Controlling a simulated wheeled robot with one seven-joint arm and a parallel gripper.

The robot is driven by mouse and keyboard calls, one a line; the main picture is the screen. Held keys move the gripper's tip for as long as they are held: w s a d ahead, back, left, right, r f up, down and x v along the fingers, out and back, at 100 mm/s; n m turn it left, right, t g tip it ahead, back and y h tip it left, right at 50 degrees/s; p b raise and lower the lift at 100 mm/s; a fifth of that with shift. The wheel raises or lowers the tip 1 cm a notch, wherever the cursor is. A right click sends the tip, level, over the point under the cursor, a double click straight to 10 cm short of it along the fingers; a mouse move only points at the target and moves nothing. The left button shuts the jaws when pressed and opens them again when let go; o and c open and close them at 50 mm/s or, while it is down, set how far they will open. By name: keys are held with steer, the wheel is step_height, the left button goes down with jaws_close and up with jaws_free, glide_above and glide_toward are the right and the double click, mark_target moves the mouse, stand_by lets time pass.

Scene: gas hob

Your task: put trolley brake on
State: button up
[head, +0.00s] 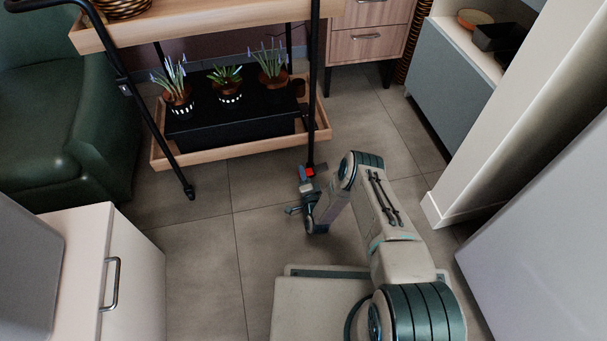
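The trolley (230,147) is a two-shelf wooden cart with a black tubular frame, standing at the upper left of the head view. A small red part (308,172), seemingly the brake lever, shows at the foot of its near right leg (313,120), beside a caster. My gripper (294,210) is low over the floor, just below and slightly left of the red part in the picture. Its fingers are small and partly hidden by my wrist, so I cannot tell their opening. I cannot tell whether it touches the caster. The brake's exact position is too small to read.
Potted plants (227,84) and a black box (232,122) are on the trolley's lower shelf. A green armchair (60,140) stands left, a white cabinet (135,280) lower left. A wall end (520,120) and white panel (550,240) bound the right. Tiled floor (200,255) is clear between.

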steer(key=p+v, duration=0.5)
steer(key=v, duration=0.7)
steer(key=shift+s+d+r, duration=0.1)
steer(key=shift+s+r, duration=0.05)
steer(key=shift+s, duration=0.15)
steer(key=shift+s+d, duration=0.1)
steer(key=shift+s, duration=0.35)
